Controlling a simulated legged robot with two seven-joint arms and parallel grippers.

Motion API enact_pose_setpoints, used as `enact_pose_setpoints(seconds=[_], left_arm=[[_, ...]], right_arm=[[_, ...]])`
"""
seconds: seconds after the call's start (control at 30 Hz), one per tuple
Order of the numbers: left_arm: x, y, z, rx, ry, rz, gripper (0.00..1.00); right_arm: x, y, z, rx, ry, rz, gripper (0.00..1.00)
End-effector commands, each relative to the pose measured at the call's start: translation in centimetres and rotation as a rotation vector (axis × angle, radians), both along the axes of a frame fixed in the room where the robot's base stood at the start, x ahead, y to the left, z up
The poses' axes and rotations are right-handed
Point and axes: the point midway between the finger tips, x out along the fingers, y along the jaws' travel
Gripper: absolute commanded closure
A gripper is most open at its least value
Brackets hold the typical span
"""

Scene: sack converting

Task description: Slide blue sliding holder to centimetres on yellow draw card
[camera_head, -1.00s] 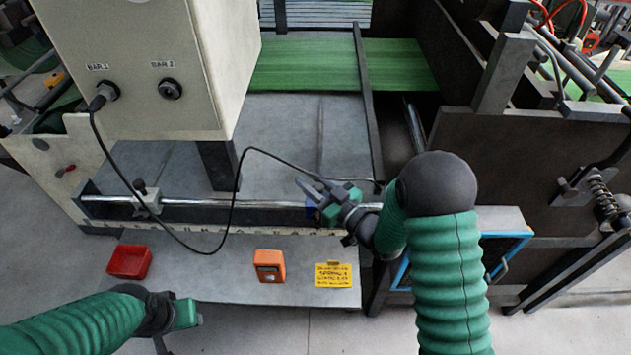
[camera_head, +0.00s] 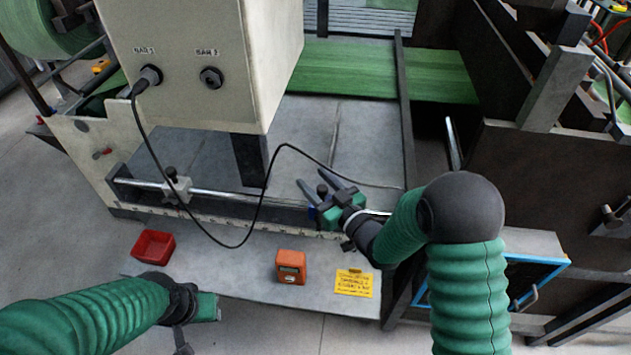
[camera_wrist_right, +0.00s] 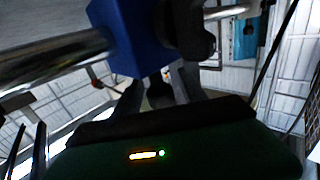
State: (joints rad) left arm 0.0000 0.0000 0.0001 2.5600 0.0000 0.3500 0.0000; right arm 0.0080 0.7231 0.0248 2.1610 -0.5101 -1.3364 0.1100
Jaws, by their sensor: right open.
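The blue sliding holder (camera_head: 312,214) sits on the metal rail above the ruler strip, near the rail's right end, mostly hidden by my right gripper. In the right wrist view the blue block (camera_wrist_right: 125,38) is on the bar, just beyond the fingers. My right gripper (camera_head: 317,185) is open, its two fingers spread at the holder; I cannot tell whether they touch it. The yellow draw card (camera_head: 354,283) lies on the grey shelf below the rail; its print is too small to read. My left gripper (camera_head: 208,307) is low at left, its fingers unclear.
A white rail clamp (camera_head: 177,187) with a black knob stands farther left. A black cable (camera_head: 262,205) hangs across the rail. A red tray (camera_head: 153,246) and an orange meter (camera_head: 291,266) rest on the shelf. A grey control box (camera_head: 210,60) overhangs the rail.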

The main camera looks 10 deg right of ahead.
Motion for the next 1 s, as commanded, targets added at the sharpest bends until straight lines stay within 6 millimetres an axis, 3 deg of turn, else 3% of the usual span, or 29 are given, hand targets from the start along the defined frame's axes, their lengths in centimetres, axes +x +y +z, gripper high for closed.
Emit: enact_pose_setpoints(seconds=[0.23,0.6,0.67,0.8,1.0], left_arm=[[0.0,0.0,-0.6,0.000,0.000,0.000,0.64],[0.0,0.0,-2.6,0.000,0.000,0.000,0.64],[-0.1,0.0,0.3,0.000,0.002,0.000,0.64],[0.0,0.0,3.1,0.000,-0.001,0.000,0.64],[0.0,0.0,4.9,0.000,0.000,0.000,0.64]], right_arm=[[-1.5,-1.0,-0.1,-0.001,0.000,-0.002,0.51],[-10.0,-5.7,-0.3,0.000,0.001,-0.004,0.51],[-11.3,-6.5,0.8,0.002,0.011,-0.004,0.51],[-13.1,-7.5,0.8,0.000,0.009,0.000,0.51],[-14.4,-8.1,0.3,0.001,0.005,0.000,0.51]])
